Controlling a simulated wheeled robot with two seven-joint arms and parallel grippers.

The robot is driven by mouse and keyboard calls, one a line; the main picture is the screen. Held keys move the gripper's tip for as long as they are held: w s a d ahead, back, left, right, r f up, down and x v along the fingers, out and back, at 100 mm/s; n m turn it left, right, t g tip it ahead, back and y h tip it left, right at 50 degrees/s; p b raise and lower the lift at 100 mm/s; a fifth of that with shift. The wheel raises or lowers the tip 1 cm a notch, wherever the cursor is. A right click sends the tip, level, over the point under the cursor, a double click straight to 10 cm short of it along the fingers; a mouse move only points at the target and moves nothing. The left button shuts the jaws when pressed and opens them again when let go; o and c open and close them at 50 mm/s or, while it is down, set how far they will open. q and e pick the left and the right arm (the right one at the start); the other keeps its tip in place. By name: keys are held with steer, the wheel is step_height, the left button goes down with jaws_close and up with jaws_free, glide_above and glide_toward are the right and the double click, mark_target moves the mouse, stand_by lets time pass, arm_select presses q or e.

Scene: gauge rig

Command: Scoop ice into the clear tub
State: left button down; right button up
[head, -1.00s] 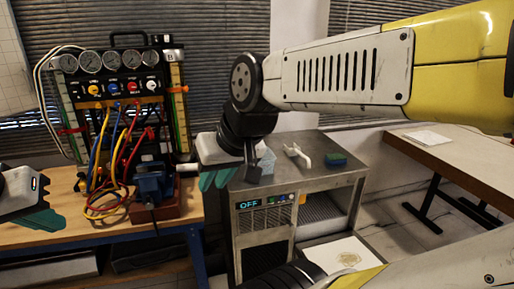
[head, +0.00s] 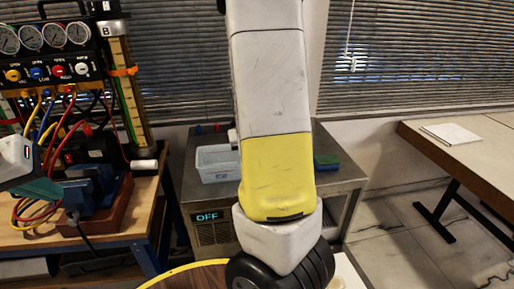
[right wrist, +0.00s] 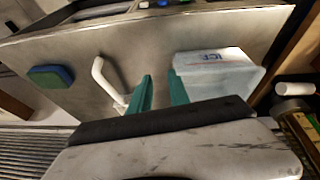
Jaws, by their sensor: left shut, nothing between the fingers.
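The clear tub (head: 217,165), marked ICE, stands on the steel top of the ice machine (head: 208,228), just left of my right arm. In the right wrist view the tub (right wrist: 218,72) is right of my right gripper (right wrist: 161,84). That gripper's teal fingers are apart with nothing between them. A white scoop-like tool with a handle (right wrist: 104,82) lies left of the fingers, its lower end close to them. My right arm hides the right gripper and most of this tool in the head view. My left gripper (head: 38,188) is shut and empty at the left edge.
A blue-green sponge (right wrist: 50,77) lies on the same top; the machine's display reads OFF. Left is a wooden bench (head: 110,222) with a gauge panel (head: 50,65), hoses and a blue vise (head: 92,192). A table (head: 465,150) with papers stands right.

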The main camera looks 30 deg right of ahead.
steer(key=w+d+f+h, duration=0.1)
steer(key=d, duration=0.3)
steer(key=w+d+f+n+h, duration=0.1)
steer(key=d+h, duration=0.1)
steer(key=d, duration=0.2)
steer(key=w+d+f+h, duration=0.1)
steer(key=w+d+h, duration=0.1)
steer(key=d, duration=0.2)
steer(key=shift+d+f, duration=0.25)
steer(key=shift+d, duration=0.15)
steer(key=shift+n, duration=0.3)
steer(key=x, duration=0.7)
steer(key=shift+d+f, duration=0.15)
steer(key=shift+d, duration=0.1)
jaws_close()
